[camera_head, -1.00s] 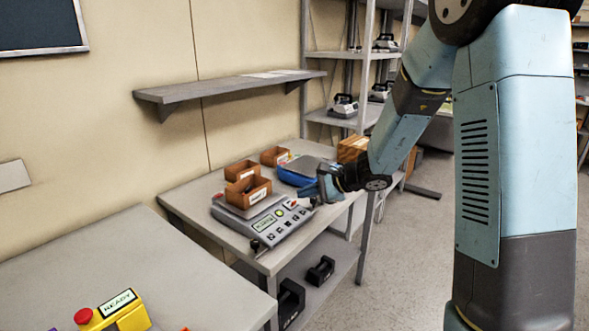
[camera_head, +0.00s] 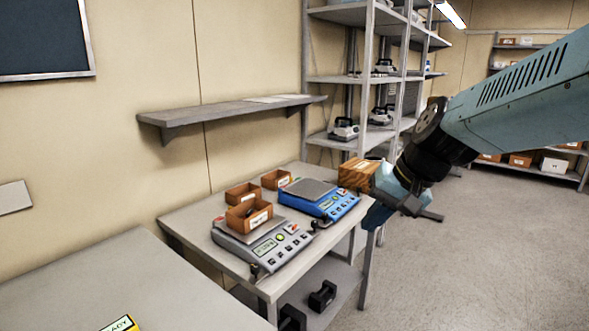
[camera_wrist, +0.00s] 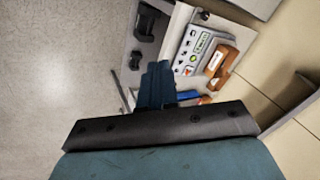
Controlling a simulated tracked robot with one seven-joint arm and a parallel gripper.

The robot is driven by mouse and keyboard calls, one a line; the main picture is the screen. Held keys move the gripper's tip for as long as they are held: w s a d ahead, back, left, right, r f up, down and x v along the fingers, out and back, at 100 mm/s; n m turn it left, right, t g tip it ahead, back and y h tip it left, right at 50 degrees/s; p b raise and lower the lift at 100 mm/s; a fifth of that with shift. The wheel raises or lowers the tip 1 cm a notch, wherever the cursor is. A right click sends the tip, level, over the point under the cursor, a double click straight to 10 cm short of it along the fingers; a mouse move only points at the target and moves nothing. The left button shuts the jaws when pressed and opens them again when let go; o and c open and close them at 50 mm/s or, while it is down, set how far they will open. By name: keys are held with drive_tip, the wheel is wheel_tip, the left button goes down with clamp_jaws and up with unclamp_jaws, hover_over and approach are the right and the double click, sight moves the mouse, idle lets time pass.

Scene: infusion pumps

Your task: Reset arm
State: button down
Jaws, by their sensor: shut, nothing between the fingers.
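My gripper (camera_wrist: 155,85) shows in the wrist view with its dark blue fingers together and nothing between them. In the head view my folded arm is at the right, and its wrist end hangs beside the right end of the grey table (camera_head: 190,215), partly hidden by my own links. A grey pump-like unit (camera_head: 262,245) with a button panel stands at the table's front and also shows in the wrist view (camera_wrist: 195,48). A blue unit (camera_head: 330,203) with a grey plate on top stands behind it. The gripper appears apart from both.
Small orange bins (camera_head: 248,215) sit by the units, one on the grey unit. A wooden box (camera_head: 357,174) is close to my wrist. Black handled blocks (camera_head: 322,296) lie on the lower shelf. A wall shelf (camera_head: 230,110) and a rack (camera_head: 335,79) stand behind. Open floor (camera_head: 480,260) is at the right.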

drive_tip(key=s+d+r+n+t+h, duration=0.2)
drive_tip(key=s+d+h, duration=0.2)
drive_tip(key=s+d, duration=0.3)
drive_tip(key=shift+s+d+r+h, duration=0.3)
drive_tip(key=shift+s+d+r, duration=0.1)
drive_tip(key=shift+d, duration=0.4)
